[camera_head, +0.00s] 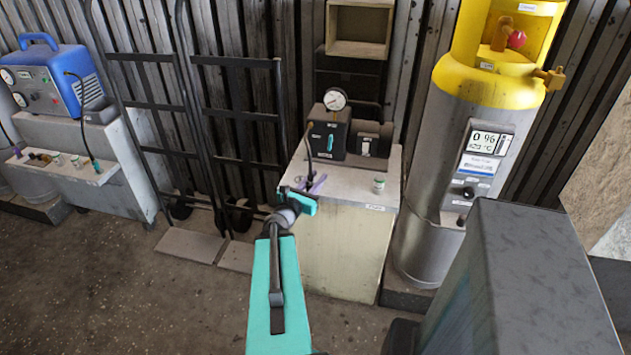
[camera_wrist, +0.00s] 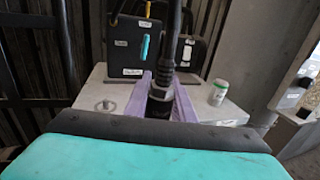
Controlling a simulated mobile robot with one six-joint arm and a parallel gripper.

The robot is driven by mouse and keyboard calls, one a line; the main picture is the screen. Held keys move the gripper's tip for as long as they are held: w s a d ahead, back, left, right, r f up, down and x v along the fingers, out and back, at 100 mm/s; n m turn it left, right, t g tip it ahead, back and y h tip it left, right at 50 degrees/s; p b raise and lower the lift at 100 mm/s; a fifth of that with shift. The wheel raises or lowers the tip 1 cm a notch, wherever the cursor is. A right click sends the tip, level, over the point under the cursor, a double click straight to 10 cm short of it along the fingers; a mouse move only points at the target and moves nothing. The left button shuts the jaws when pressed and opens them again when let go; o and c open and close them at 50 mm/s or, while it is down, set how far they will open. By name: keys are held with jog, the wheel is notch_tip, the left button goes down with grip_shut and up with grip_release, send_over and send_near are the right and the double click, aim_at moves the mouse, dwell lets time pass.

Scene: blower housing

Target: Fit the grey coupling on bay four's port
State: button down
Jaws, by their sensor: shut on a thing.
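My gripper's purple fingers (camera_wrist: 163,98) are shut on the grey coupling (camera_wrist: 160,91), which hangs at the lower end of a black hose. In the head view my gripper (camera_head: 314,184) is over the front part of the bay's cabinet top (camera_head: 345,186). The coupling's lower end is hidden behind my wrist, so I cannot tell whether it touches anything. A small round metal fitting (camera_wrist: 105,105) is on the cabinet top, left of the fingers and apart from them. I cannot tell whether it is the port.
A black box with a gauge (camera_head: 335,99) stands behind the gripper. A small green-labelled can (camera_wrist: 218,92) stands to the right. A yellow-topped cylinder (camera_head: 452,150) is close on the right, and black hand trucks (camera_head: 243,110) lean at left.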

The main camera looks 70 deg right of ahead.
dwell(0.3)
jog(key=w+a+r+n+t, duration=0.2)
jog(key=w+a+t, duration=0.1)
jog(key=w+a, duration=0.75)
jog(key=w+a+r+n+t, duration=0.15)
jog(key=w+a, duration=0.55)
jog(key=w, duration=0.7)
jog(key=w+a+r+n+t, duration=0.2)
jog(key=w+a+t, duration=0.1)
jog(key=w+a, duration=0.75)
jog(key=w+a+r+n+t, duration=0.1)
jog(key=w+a, duration=0.3)
jog(key=a, duration=0.3)
jog(key=w+a+t+y, duration=0.1)
jog(key=w+a+t, duration=0.15)
jog(key=a, duration=0.35)
jog(key=w+a+r+n+t, duration=0.1)
jog(key=w+a, duration=0.3)
jog(key=a, duration=0.3)
jog(key=a+r+n+t+y, duration=0.1)
jog(key=a+n+t+y, duration=0.1)
jog(key=a, duration=1.9)
jog(key=shift+w+a+t, duration=0.15)
jog(key=shift+w+t, duration=0.25)
jog(key=shift+w, duration=0.05)
jog(key=shift+s+n, duration=0.1)
jog(key=shift+n, duration=0.15)
